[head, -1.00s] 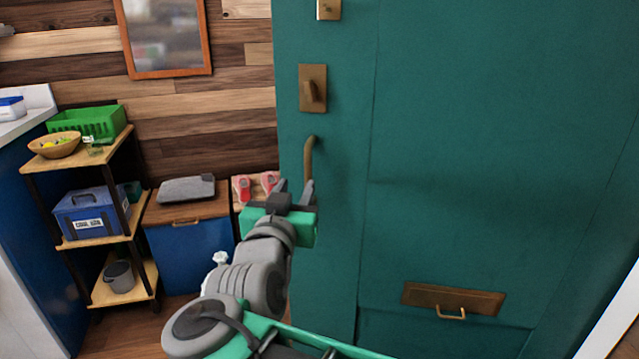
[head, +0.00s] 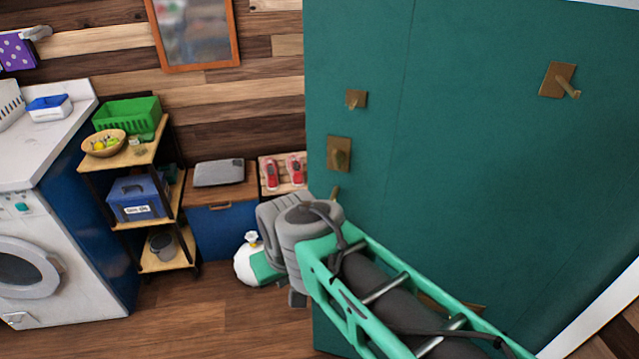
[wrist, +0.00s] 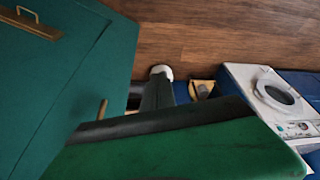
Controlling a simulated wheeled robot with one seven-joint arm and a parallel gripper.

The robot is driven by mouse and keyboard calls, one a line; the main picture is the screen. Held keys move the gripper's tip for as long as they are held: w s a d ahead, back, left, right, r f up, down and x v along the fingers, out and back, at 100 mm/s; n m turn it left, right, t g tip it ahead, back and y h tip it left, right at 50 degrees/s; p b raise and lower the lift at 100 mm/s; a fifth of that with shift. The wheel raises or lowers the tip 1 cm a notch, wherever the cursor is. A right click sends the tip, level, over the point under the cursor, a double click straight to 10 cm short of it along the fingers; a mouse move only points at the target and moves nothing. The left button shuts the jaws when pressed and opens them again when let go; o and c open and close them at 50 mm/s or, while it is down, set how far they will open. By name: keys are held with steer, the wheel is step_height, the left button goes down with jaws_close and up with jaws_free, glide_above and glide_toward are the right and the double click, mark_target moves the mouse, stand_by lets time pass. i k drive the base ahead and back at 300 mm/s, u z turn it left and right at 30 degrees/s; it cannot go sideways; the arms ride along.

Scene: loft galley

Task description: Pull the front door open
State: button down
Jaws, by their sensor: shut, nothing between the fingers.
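The green front door (head: 470,160) fills the right half of the head view. Its left edge stands in front of the wood wall and the low bench; I cannot tell how far ajar it is. Its brass handle (head: 335,192) shows only at the top above my arm, and also in the wrist view (wrist: 102,111). My gripper (head: 290,285) is mostly hidden behind my arm, low and left of the handle. In the wrist view its green body and a dark finger (wrist: 158,95) point over the floor, apart from the handle. It is shut and empty.
A washing machine (head: 70,290) is at far left. The wood floor (head: 220,320) in front is clear.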

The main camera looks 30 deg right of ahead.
mark_target(491, 146)
steer(key=u, duration=0.7)
steer(key=i, duration=1.8)
steer(key=z, duration=1)
steer(key=i, duration=0.6)
steer(key=z, duration=0.7)
